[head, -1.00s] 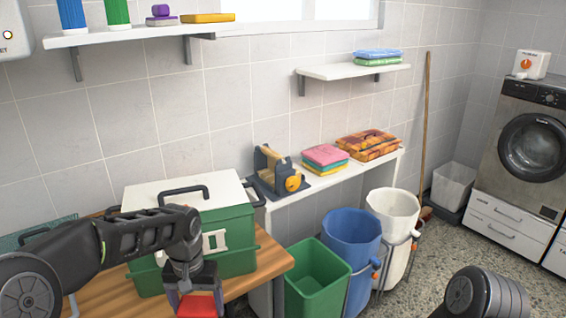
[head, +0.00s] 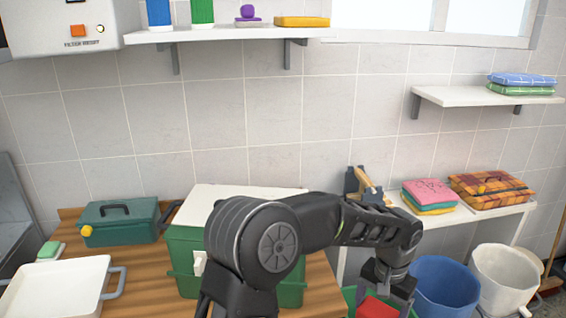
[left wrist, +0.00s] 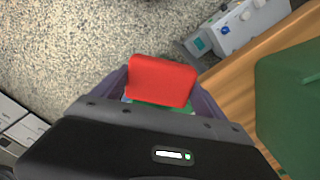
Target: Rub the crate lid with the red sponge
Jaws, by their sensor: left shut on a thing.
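The green crate (head: 182,262) stands on the wooden table, with its pale lid (head: 215,195) on top. My left arm hides the lid's middle and right side in the head view. My left gripper (head: 382,298) is to the right of the crate, off the table's right side. It is shut on the red sponge (head: 376,308), which points downward. In the left wrist view the red sponge (left wrist: 162,80) sits between the fingers, clear of the lid, and the crate (left wrist: 292,110) is at the right. My right gripper does not show.
A green bin (head: 349,296) lies partly hidden below my left gripper, with a blue bin (head: 445,285) and a white bin (head: 505,275) to the right. A small green toolbox (head: 120,222) and a white tray (head: 55,285) are at the left. A shelf (head: 225,34) hangs above.

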